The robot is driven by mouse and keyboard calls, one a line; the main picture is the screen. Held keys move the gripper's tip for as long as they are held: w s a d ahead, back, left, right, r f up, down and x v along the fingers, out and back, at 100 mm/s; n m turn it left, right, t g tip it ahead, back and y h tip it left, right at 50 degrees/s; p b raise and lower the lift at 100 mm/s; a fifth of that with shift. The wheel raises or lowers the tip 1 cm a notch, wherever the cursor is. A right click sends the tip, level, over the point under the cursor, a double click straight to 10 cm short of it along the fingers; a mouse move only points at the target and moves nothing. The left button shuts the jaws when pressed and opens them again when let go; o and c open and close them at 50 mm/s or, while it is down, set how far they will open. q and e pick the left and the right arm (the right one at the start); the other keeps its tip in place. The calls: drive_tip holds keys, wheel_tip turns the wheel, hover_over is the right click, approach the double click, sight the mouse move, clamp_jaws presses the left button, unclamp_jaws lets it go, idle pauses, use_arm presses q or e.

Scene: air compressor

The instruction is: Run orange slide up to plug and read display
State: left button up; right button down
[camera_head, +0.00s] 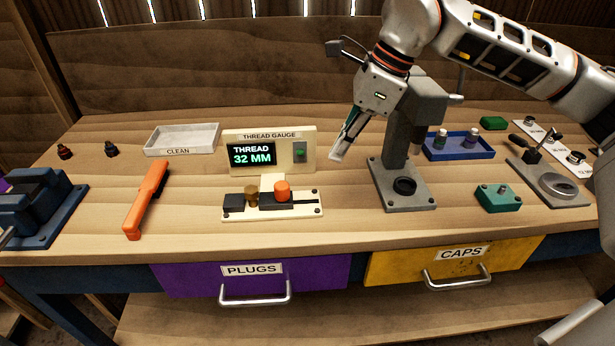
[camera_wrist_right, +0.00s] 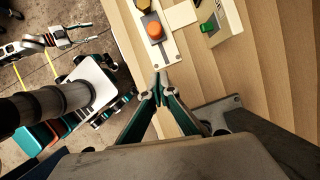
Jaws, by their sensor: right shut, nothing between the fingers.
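The thread gauge (camera_head: 310,137) stands mid-bench, and its lit display (camera_head: 252,154) reads "THREAD 32 MM". On its cream base, the orange slide knob (camera_head: 283,190) sits on a dark block. The brass plug (camera_head: 251,196) is just left of that block; I cannot tell whether they touch. The knob also shows in the right wrist view (camera_wrist_right: 155,30). My right gripper (camera_head: 340,153) is shut and empty, above the bench and right of the gauge, apart from the knob. My left gripper (camera_wrist_right: 88,36) appears small in the wrist view; its jaw state is unclear.
A grey press (camera_head: 405,195) stands right of the gauge, close to my right arm. An orange tool (camera_head: 146,200) and the CLEAN tray (camera_head: 183,138) lie left. A purple PLUGS drawer (camera_head: 315,275) and yellow CAPS drawer (camera_head: 400,265) are below.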

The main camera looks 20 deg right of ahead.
approach(291, 198)
drive_tip(key=f, duration=0.1)
drive_tip(key=s+d+f, duration=0.1)
drive_tip(key=f, duration=0.1)
drive_tip(key=d+f, duration=0.1)
drive_tip(key=shift+s+f, duration=0.15)
drive_tip(key=shift+f, duration=0.05)
drive_tip(key=a, duration=0.1)
drive_tip(key=w+a, duration=0.1)
drive_tip(key=a, duration=0.1)
drive_tip(key=shift+w+r, duration=0.2)
drive_tip(key=shift+w, duration=0.1)
drive_tip(key=shift+w+a, duration=0.2)
drive_tip(key=shift+a, duration=0.05)
